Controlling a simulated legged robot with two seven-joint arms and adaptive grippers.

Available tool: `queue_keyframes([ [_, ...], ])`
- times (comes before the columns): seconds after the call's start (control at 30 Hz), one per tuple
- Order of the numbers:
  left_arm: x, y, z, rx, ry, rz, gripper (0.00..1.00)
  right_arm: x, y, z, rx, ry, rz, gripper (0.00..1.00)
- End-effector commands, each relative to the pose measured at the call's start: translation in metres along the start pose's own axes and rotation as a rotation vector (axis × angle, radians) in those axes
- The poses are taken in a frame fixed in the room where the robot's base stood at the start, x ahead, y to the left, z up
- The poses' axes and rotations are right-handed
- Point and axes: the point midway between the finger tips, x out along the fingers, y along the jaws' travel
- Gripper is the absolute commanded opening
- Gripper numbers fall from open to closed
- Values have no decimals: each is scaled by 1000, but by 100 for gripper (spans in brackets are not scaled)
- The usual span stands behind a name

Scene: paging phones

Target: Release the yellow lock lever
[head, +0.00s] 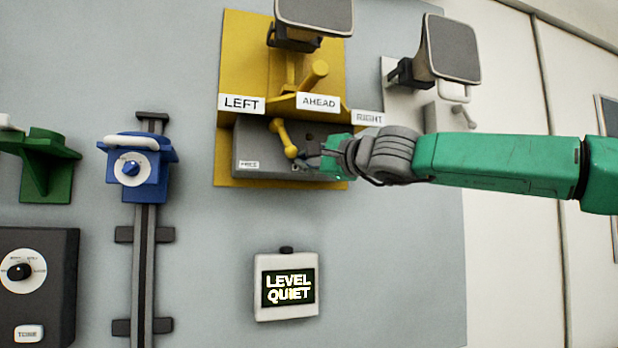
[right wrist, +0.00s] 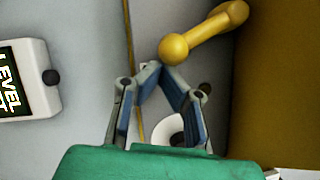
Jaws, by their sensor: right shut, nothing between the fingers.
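The yellow lock lever (head: 282,135) is a short rod with a ball end on the grey box under the LEFT, AHEAD and RIGHT labels. In the head view it slants down and right, its ball at the lower end. In the right wrist view the lever (right wrist: 205,33) shows its ball toward the fingertips. My right gripper (head: 303,160) comes in from the right, just right of and below the ball. Its fingertips (right wrist: 159,68) are together and empty at the ball's edge. I cannot tell whether they touch it. My left gripper is out of view.
A yellow bracket (head: 234,60) with a phone-like head (head: 315,14) stands above the lever. A blue slider (head: 152,190) and green bracket (head: 40,170) are to the left. A screen (head: 287,312) reading LEVEL QUIET hangs below.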

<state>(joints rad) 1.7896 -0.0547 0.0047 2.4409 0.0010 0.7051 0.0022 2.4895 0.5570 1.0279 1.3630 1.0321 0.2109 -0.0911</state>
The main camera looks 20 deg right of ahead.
Motion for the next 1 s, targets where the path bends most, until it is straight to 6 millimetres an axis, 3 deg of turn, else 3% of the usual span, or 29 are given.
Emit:
queue_keyframes([
  [0.03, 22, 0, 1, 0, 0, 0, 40, 0, 13, 2, 29, -4, -15, 0],
  [0.1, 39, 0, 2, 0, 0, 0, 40, 2, 17, 4, 78, -3, -38, 0],
  [0.6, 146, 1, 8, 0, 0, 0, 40, 15, 38, 33, 471, -3, -220, 0],
  [0.83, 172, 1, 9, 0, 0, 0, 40, 22, 38, 49, 649, -3, -304, 0],
  [1.0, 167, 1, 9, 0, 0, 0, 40, 22, 32, 49, 654, -1, -307, 0],
])
